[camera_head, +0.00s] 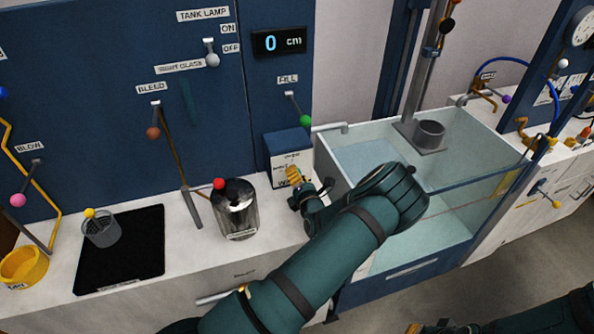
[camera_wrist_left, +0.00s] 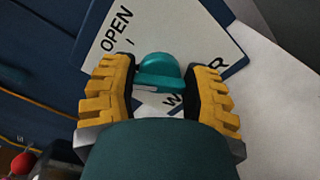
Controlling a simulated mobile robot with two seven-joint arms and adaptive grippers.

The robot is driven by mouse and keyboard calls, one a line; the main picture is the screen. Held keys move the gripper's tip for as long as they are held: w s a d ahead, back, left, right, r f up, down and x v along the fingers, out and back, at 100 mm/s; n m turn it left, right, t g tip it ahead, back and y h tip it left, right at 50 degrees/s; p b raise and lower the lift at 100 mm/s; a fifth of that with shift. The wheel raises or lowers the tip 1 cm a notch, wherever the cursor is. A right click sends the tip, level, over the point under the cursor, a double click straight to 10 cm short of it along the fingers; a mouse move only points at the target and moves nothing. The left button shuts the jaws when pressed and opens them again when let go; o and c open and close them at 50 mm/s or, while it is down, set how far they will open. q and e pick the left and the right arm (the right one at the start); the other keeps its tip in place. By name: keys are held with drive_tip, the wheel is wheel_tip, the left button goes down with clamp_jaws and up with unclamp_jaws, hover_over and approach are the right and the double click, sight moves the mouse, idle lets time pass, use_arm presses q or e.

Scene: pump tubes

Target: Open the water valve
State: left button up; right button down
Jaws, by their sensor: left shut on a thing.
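The water valve is a teal knob (camera_wrist_left: 158,74) on a white label plate (camera_wrist_left: 205,35) marked "OPEN", with a partly hidden word below that starts with W and ends with R. The plate is on the front of a blue box (camera_head: 288,142) against the back panel. My left gripper (camera_head: 298,182) is at this plate and shut on the knob; in the left wrist view its yellow-padded fingers (camera_wrist_left: 160,92) lie on either side of it. In the head view the knob is hidden by my gripper. Part of my right gripper (camera_head: 432,327) shows at the bottom edge, its fingers unclear.
A glass jar with a red ball (camera_head: 237,215) stands left of my left forearm. A clear-walled water tank (camera_head: 450,205) is close on the right. The fill lever with a green knob (camera_head: 305,120) is above the box. A display (camera_head: 279,42) reads 0 cm.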

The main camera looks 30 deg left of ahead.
use_arm(q)
drive_tip(key=m+p, duration=0.1)
drive_tip(key=m, duration=0.2)
drive_tip(key=shift+m+p, duration=0.3)
drive_tip(key=shift+p, duration=0.05)
drive_tip(key=shift+f+m+p, duration=0.1)
drive_tip(key=shift+m+p, duration=0.3)
drive_tip(key=shift+m, duration=0.7)
drive_tip(key=o, duration=1.2)
drive_tip(key=v, duration=1.2)
